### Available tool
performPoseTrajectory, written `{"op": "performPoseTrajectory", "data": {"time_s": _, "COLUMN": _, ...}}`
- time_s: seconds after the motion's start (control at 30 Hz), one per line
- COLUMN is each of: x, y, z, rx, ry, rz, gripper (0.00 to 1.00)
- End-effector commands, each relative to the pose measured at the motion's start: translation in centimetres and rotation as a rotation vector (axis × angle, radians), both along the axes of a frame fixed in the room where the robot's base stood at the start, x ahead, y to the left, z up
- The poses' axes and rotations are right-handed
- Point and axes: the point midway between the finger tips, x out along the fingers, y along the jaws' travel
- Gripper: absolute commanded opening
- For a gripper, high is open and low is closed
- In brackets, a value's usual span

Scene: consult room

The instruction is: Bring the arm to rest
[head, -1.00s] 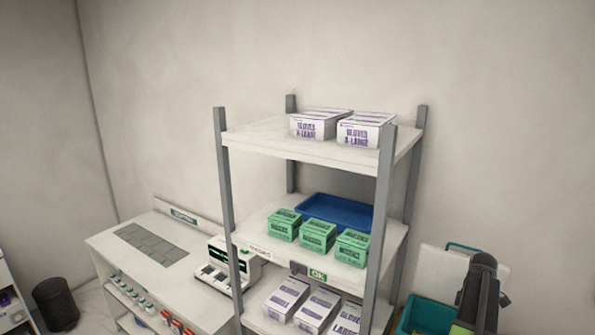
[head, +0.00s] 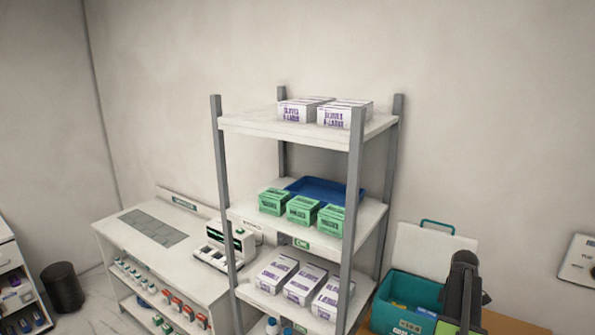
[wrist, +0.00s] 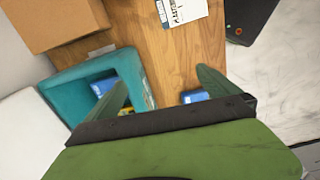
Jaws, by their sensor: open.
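My gripper (wrist: 162,98) shows in the wrist view with its two green fingers spread apart. The left finger overlaps a teal bin (wrist: 75,85), and the right finger overlaps a blue item (wrist: 193,96) on the wood. In the head view my dark arm rises at the lower right, in front of the teal bin (head: 415,287). The fingertips are hidden in the head view.
A shelf rack (head: 352,215) holds glove boxes, green boxes (head: 303,210) and a blue tray (head: 325,190). A white counter (head: 190,245) stands left of it. In the wrist view a cardboard box (wrist: 55,20) is at upper left and a paper card (wrist: 182,10) lies on the wood.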

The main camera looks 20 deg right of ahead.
Motion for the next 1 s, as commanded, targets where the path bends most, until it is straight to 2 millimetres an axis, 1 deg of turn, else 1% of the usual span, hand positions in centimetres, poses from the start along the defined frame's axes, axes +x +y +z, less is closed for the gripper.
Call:
{"op": "performPoseTrajectory", "data": {"time_s": 0.03, "x": 0.8, "y": 1.3, "z": -0.8, "rx": 0.000, "ry": 0.000, "rz": -0.007, "gripper": 1.00}}
{"op": "performPoseTrajectory", "data": {"time_s": 0.07, "x": 1.2, "y": 1.9, "z": -1.0, "rx": -0.001, "ry": 0.001, "rz": -0.014, "gripper": 1.00}}
{"op": "performPoseTrajectory", "data": {"time_s": 0.17, "x": 3.1, "y": 4.7, "z": -2.1, "rx": 0.000, "ry": 0.000, "rz": -0.041, "gripper": 1.00}}
{"op": "performPoseTrajectory", "data": {"time_s": 0.27, "x": 5.1, "y": 8.0, "z": -3.4, "rx": -0.001, "ry": 0.001, "rz": -0.075, "gripper": 1.00}}
{"op": "performPoseTrajectory", "data": {"time_s": 0.37, "x": 7.2, "y": 12.2, "z": -4.9, "rx": -0.001, "ry": 0.000, "rz": -0.116, "gripper": 1.00}}
{"op": "performPoseTrajectory", "data": {"time_s": 0.47, "x": 9.5, "y": 18.0, "z": -7.1, "rx": -0.001, "ry": 0.001, "rz": -0.169, "gripper": 1.00}}
{"op": "performPoseTrajectory", "data": {"time_s": 0.5, "x": 10.4, "y": 21.0, "z": -8.2, "rx": -0.002, "ry": 0.001, "rz": -0.195, "gripper": 1.00}}
{"op": "performPoseTrajectory", "data": {"time_s": 0.57, "x": 11.5, "y": 25.9, "z": -10.0, "rx": -0.002, "ry": 0.001, "rz": -0.241, "gripper": 1.00}}
{"op": "performPoseTrajectory", "data": {"time_s": 0.6, "x": 12.1, "y": 29.2, "z": -11.1, "rx": -0.002, "ry": 0.001, "rz": -0.273, "gripper": 1.00}}
{"op": "performPoseTrajectory", "data": {"time_s": 0.67, "x": 12.5, "y": 34.2, "z": -12.8, "rx": -0.002, "ry": 0.001, "rz": -0.325, "gripper": 1.00}}
{"op": "performPoseTrajectory", "data": {"time_s": 0.7, "x": 12.6, "y": 37.4, "z": -13.9, "rx": -0.002, "ry": 0.001, "rz": -0.360, "gripper": 1.00}}
{"op": "performPoseTrajectory", "data": {"time_s": 0.77, "x": 12.4, "y": 42.0, "z": -15.3, "rx": -0.003, "ry": 0.001, "rz": -0.409, "gripper": 1.00}}
{"op": "performPoseTrajectory", "data": {"time_s": 0.8, "x": 12.1, "y": 44.6, "z": -16.1, "rx": -0.003, "ry": 0.001, "rz": -0.440, "gripper": 1.00}}
{"op": "performPoseTrajectory", "data": {"time_s": 0.9, "x": 11.2, "y": 49.8, "z": -17.6, "rx": -0.003, "ry": 0.001, "rz": -0.505, "gripper": 1.00}}
{"op": "performPoseTrajectory", "data": {"time_s": 1.0, "x": 10.6, "y": 52.7, "z": -18.3, "rx": -0.004, "ry": 0.000, "rz": -0.548, "gripper": 1.00}}
